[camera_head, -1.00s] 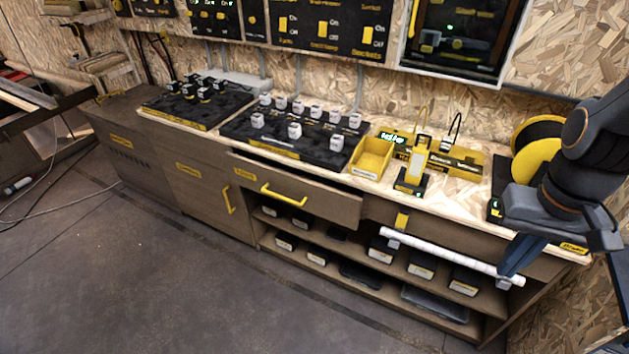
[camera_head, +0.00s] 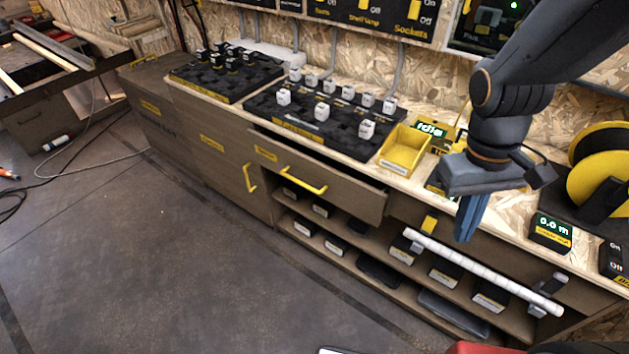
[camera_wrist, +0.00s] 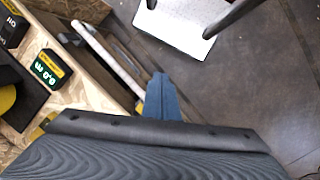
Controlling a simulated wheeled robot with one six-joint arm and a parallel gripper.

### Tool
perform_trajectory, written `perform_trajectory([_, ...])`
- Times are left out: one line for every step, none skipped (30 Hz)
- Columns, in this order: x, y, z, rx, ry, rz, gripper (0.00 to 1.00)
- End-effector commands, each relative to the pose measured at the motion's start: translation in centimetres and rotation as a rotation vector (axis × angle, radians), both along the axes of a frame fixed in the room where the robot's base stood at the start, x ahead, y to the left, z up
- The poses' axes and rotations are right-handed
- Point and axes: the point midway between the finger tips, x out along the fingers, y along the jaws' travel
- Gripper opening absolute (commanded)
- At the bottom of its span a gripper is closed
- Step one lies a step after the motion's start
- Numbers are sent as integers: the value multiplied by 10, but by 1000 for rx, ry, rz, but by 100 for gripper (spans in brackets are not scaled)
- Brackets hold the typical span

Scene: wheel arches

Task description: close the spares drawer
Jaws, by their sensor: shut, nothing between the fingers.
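A wooden drawer (camera_head: 345,197) with a yellow bar handle (camera_head: 303,183) sticks out from the bench front, partly open. A small yellow label is at its upper left, too small to read, so I cannot confirm that it is the spares drawer. My gripper (camera_head: 466,220) is shut and empty, its blue fingers pointing down. In the head view it is right of the drawer, in front of the bench edge and above the white rail. The wrist view shows the blue fingers (camera_wrist: 160,90) together; the drawer cannot be made out there.
A white rail (camera_head: 480,272) runs along the bench front at the right. Small bins (camera_head: 445,274) stand on open shelves below. A yellow tray (camera_head: 403,150) and a cable reel (camera_head: 600,165) sit on the benchtop. The floor (camera_head: 200,240) before the drawer is clear.

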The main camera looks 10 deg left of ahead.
Motion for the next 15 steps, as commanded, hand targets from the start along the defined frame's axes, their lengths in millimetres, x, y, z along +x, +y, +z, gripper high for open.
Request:
perform_trajectory([3,10,-24,-44,52,124,0])
perform_trajectory([4,13,-33,-75,82,198,0])
perform_trajectory([6,18,-44,-118,122,295,0])
perform_trajectory([9,21,-52,-153,149,369,0])
perform_trajectory([11,24,-59,-189,175,441,0])
perform_trajectory([16,28,-68,-240,207,534,0])
perform_trajectory([20,31,-74,-280,232,603,0])
perform_trajectory([25,35,-80,-321,252,672,0])
perform_trajectory([32,41,-88,-379,280,761,0])
perform_trajectory([38,46,-93,-424,297,827,0])
perform_trajectory([44,51,-98,-472,314,892,0])
perform_trajectory([53,60,-105,-535,333,977,0])
perform_trajectory([59,67,-110,-586,347,1040,0])
perform_trajectory([67,76,-114,-638,356,1101,0])
perform_trajectory([76,88,-121,-709,368,1182,0])
